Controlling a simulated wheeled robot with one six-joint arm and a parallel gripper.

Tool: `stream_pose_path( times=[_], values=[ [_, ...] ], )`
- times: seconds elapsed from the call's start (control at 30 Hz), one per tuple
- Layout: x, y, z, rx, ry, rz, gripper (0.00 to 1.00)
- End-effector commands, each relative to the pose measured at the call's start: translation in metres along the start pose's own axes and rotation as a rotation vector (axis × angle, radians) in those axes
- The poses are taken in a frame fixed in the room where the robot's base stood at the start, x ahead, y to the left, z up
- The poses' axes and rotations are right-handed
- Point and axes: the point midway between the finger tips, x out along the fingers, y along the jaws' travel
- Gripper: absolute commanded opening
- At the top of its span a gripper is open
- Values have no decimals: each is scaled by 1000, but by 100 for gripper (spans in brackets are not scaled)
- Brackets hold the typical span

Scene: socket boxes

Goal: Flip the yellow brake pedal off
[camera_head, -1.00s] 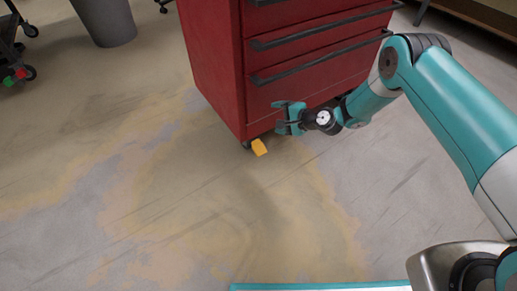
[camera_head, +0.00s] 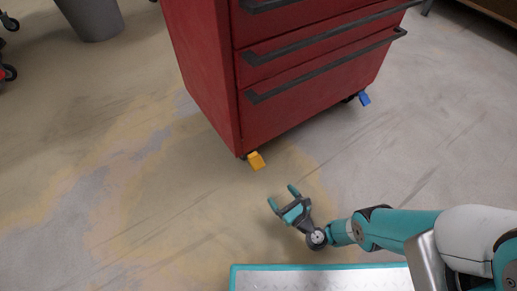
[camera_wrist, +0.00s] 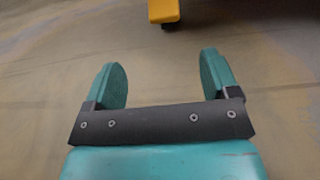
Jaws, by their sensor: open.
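The yellow brake pedal (camera_head: 256,160) sticks out at the bottom near corner of the red tool cabinet (camera_head: 205,75), low over the floor. My gripper (camera_head: 282,197) is open and empty, low in front of the pedal and slightly to its right, with a gap between them. In the wrist view the pedal (camera_wrist: 164,11) shows at the top edge, ahead of the two teal fingers (camera_wrist: 160,75) and partly cut off by the frame. A dark bit, maybe its caster, shows just under it.
A blue pedal (camera_head: 364,98) sits at the cabinet's right bottom corner. Dark drawer handles (camera_head: 320,68) stick out from the cabinet front. A grey bin (camera_head: 90,18) stands at the back left. The floor around the gripper is clear.

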Motion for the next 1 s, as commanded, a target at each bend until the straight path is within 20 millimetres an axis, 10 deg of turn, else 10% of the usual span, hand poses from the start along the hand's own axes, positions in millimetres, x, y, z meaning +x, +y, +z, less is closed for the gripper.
stream_pose_path(
  times=[0.17, 1.0],
  values=[
    [1, -2, -4, 31, -5, -19, 81],
    [136, -9, -9, 27, -4, -25, 81]
  ],
)
